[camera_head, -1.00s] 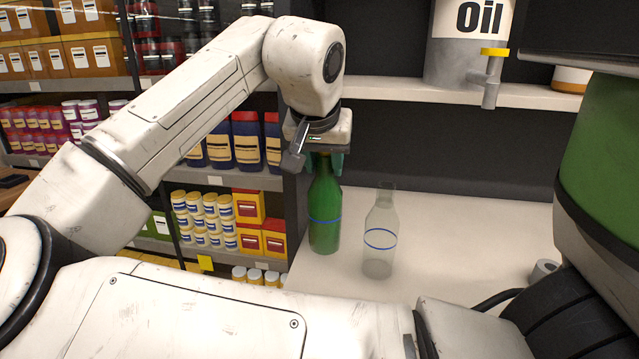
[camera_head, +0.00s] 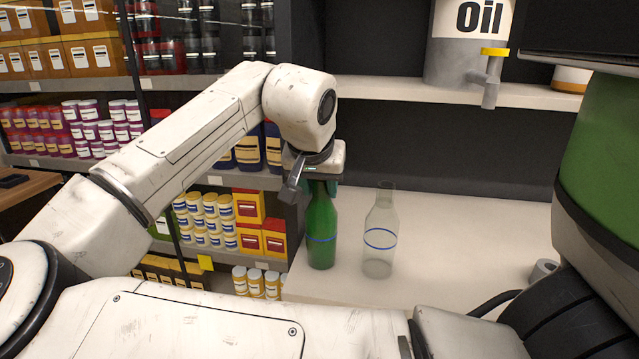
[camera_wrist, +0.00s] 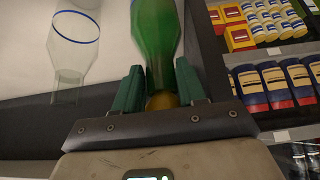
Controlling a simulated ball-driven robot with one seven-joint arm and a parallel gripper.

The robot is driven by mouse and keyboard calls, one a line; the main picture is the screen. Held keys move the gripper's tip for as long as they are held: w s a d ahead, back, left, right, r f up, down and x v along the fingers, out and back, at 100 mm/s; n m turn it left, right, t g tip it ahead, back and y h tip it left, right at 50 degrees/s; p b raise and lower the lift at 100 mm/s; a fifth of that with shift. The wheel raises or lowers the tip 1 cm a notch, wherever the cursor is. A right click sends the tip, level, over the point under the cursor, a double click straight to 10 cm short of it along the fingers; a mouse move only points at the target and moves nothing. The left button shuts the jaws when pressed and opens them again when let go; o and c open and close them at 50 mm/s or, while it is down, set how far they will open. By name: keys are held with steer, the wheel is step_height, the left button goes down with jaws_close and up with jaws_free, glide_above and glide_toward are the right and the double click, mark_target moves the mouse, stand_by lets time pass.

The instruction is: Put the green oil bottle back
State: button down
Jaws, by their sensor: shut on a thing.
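The green oil bottle (camera_head: 321,232) is upright in the head view, with a blue ring around its body. My gripper (camera_head: 319,186) is shut on its neck from above. In the wrist view the green bottle (camera_wrist: 157,45) runs up between the two green fingers of my gripper (camera_wrist: 160,92), with a yellowish cap between them. The bottle is at the left end of the white counter (camera_head: 455,245). I cannot tell whether its base touches the counter.
A clear bottle (camera_head: 380,235) with a blue ring stands on the counter just right of the green one. A grey oil container (camera_head: 465,50) with a yellow-handled tap is on the shelf above. Stocked shelves (camera_head: 215,180) stand at the left. The counter's middle is clear.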

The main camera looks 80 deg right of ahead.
steer(key=c, duration=0.6)
jaws_free()
steer(key=shift+c, duration=0.2)
steer(key=shift+a+r, duration=0.15)
steer(key=shift+r, duration=0.35)
steer(key=v, duration=1.1)
steer(key=shift+a+r, duration=0.1)
steer(key=shift+r, duration=0.05)
